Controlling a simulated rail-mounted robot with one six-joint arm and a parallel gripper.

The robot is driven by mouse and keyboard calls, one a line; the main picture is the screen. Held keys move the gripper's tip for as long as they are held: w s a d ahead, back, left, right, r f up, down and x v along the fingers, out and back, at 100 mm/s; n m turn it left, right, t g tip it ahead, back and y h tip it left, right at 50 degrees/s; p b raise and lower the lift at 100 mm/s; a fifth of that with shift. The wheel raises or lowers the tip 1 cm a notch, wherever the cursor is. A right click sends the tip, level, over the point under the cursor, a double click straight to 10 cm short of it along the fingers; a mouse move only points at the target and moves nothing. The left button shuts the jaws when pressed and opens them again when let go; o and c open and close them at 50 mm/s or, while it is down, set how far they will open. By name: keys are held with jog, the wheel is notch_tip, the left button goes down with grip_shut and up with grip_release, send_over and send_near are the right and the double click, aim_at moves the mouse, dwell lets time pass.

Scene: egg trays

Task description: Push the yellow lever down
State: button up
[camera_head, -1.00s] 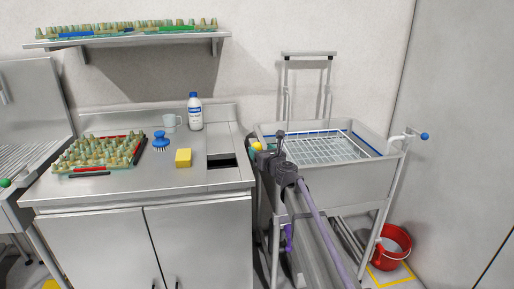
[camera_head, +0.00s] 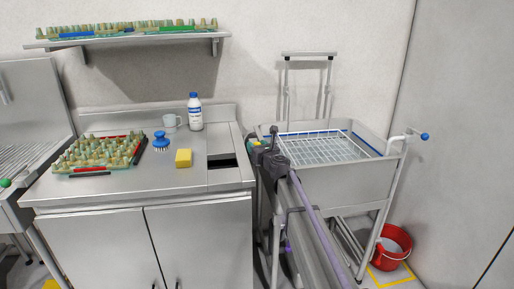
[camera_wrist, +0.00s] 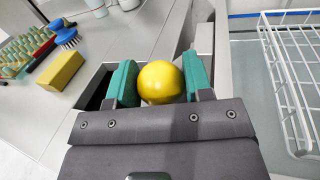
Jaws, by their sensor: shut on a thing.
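The yellow lever shows as a round yellow knob (camera_wrist: 161,82) in the wrist view; its shaft is hidden below the knob and the gripper. My gripper (camera_wrist: 160,85) is shut on it, with one teal finger on each side of the ball. In the head view my gripper (camera_head: 260,144) is at the gap between the steel counter and the wash basin, and only a little yellow shows there. My arm hides most of the lever in that view.
A steel counter (camera_head: 130,195) left of the lever holds a yellow sponge (camera_head: 183,158), a blue brush (camera_head: 160,141), a mug, a bottle (camera_head: 195,112) and an egg tray. A basin with a wire rack (camera_head: 320,148) stands right. A red bucket (camera_head: 391,243) is on the floor.

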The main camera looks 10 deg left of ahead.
jog(key=shift+c, duration=1.3)
jog(key=f+b, duration=0.1)
jog(key=s+f+b, duration=0.1)
jog(key=shift+s+d+f+b, duration=0.2)
jog(key=shift+f+b, duration=0.1)
jog(key=shift+r, duration=0.1)
jog(key=o, duration=1.2)
jog(key=shift+o, duration=0.2)
jog(key=v, duration=1)
jog(key=shift+s+d, duration=0.25)
